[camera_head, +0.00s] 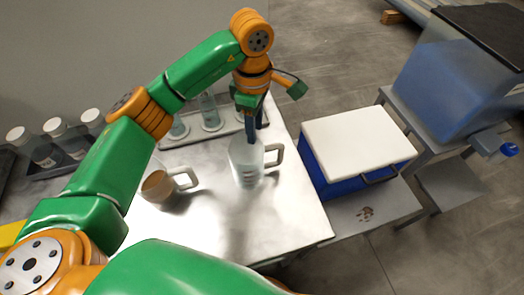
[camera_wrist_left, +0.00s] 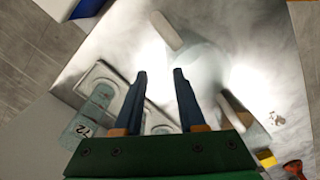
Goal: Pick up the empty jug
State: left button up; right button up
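A clear, empty-looking jug (camera_head: 245,165) with a pale handle (camera_head: 275,155) on its right stands upright on the steel table. My left gripper (camera_head: 251,140) points down over it, its fingertips overlapping the jug's top in the head view; I cannot tell whether they touch. In the left wrist view its fingers (camera_wrist_left: 160,72) are apart with nothing clamped between them. A pale bar, likely the jug's handle (camera_wrist_left: 165,30), shows just beyond the fingertips; the clear body is hard to make out. A second jug with brown contents (camera_head: 157,186) stands to the left. My right gripper is out of view.
Behind the jug a tray with clear flasks (camera_head: 211,112) lines the table's back. White-lidded jars (camera_head: 62,138) stand at the far left. A blue cooler with white lid (camera_head: 358,143) stands right of the table (camera_head: 285,215). The table's front right is clear.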

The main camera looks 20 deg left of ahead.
aim_at(255, 149)
pick_arm(q)
jog(key=f+p, duration=0.1)
jog(key=s+f+p, duration=0.2)
jog(key=f, duration=0.1)
jog(key=shift+d+f, duration=0.1)
jog(key=shift+d, duration=0.1)
jog(key=f, duration=0.2)
jog(key=shift+w+f, duration=0.3)
jog(key=shift+w, duration=0.1)
jog(key=shift+s+r, duration=0.1)
grip_shut()
dwell(0.6)
